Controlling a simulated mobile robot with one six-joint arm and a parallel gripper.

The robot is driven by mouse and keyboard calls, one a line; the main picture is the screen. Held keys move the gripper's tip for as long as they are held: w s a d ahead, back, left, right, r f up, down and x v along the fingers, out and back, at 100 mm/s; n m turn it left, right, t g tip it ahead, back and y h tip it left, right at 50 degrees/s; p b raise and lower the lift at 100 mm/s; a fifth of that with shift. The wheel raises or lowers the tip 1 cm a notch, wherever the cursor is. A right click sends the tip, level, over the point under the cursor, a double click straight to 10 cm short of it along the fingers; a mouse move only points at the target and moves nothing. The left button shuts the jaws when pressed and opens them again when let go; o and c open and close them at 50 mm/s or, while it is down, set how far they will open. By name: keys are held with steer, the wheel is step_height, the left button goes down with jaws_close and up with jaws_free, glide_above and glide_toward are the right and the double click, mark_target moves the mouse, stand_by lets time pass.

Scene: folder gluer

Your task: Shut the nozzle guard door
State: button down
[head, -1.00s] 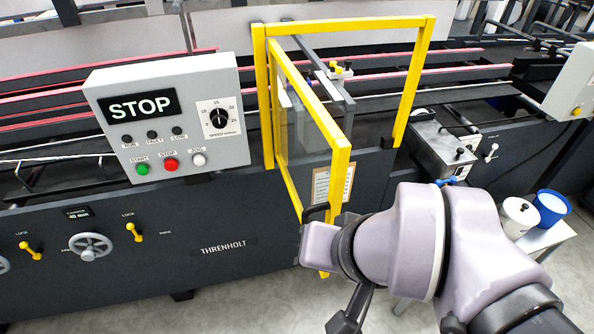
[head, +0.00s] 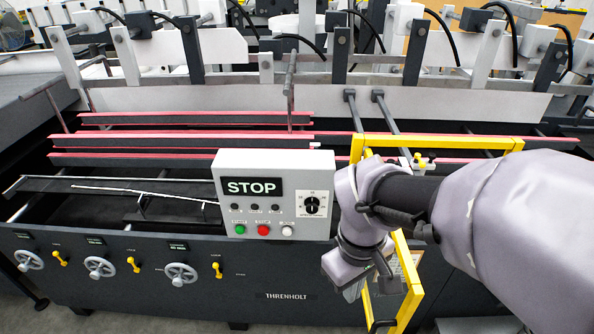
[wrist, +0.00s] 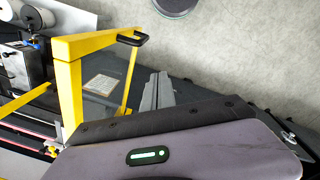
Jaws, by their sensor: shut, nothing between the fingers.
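The nozzle guard door (head: 414,290) is a clear panel in a yellow frame. It stands open, swung out from the yellow fixed frame (head: 440,142) on the machine, and my arm hides part of it in the head view. In the wrist view the door (wrist: 68,95) shows at the left, with a black handle (wrist: 133,38) on its outer edge and a paper label on the panel. My gripper (wrist: 158,82) is shut and empty, beside the door's panel side in that picture. Contact cannot be told. In the head view its fingers are largely hidden.
The grey control box (head: 275,195) with the STOP sign stands left of the door. Handwheels (head: 180,274) and yellow lock levers (head: 216,270) stick out of the machine's front. Grey floor (wrist: 245,50) lies open beyond the handle in the wrist view.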

steer(key=w+a+r+n+g+h+p, duration=0.2)
steer(key=w+a+n+p, duration=0.1)
steer(key=n+p, duration=0.2)
steer(key=s+d+f, duration=0.2)
steer(key=d+f, duration=0.1)
steer(key=f, duration=0.2)
steer(key=s+d+f+b, duration=0.1)
steer(key=d+f, duration=0.2)
steer(key=f, duration=0.2)
steer(key=shift+s+d+f, duration=0.2)
steer(key=shift+s, duration=0.15)
steer(key=shift+d, duration=0.1)
